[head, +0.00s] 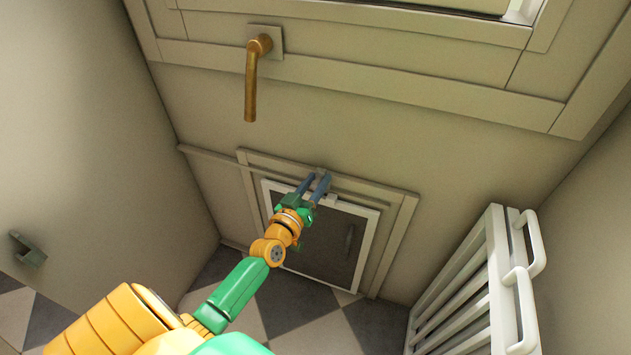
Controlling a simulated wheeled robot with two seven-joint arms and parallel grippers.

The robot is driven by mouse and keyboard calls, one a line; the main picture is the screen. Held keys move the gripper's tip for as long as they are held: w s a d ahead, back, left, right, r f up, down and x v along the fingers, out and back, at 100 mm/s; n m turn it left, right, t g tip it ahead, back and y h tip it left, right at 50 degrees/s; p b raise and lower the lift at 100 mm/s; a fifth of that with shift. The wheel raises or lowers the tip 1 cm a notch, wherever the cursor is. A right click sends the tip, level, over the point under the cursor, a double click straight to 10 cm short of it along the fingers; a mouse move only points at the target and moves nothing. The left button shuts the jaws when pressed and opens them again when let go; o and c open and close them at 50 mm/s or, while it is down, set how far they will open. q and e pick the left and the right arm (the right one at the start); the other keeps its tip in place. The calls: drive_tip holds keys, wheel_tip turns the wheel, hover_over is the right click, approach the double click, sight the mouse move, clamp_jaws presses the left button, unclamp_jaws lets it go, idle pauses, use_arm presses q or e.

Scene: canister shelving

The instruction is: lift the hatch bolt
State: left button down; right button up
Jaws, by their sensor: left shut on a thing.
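The hatch is a small dark panel (335,240) in a white frame, low in the wall, with a dark handle (349,240) on its right part. My left gripper (318,181) reaches up to the top edge of the hatch. Its blue fingers are shut on a small grey piece at the hatch's top, which looks like the hatch bolt (320,171). The fingers hide most of this piece, so I cannot tell how far it is raised. My right gripper is not in view.
A brass handle (252,80) hangs down from a square plate on the wall above the hatch. A white slatted rack (462,290) stands at the lower right. A small grey-green fitting (29,250) is on the left panel. The floor is checkered.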

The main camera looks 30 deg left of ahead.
use_arm(q)
drive_tip(key=c, duration=0.7)
unclamp_jaws()
drive_tip(key=shift+w+d+r, duration=0.1)
drive_tip(key=shift+r, duration=0.1)
drive_tip(key=shift+d, duration=0.1)
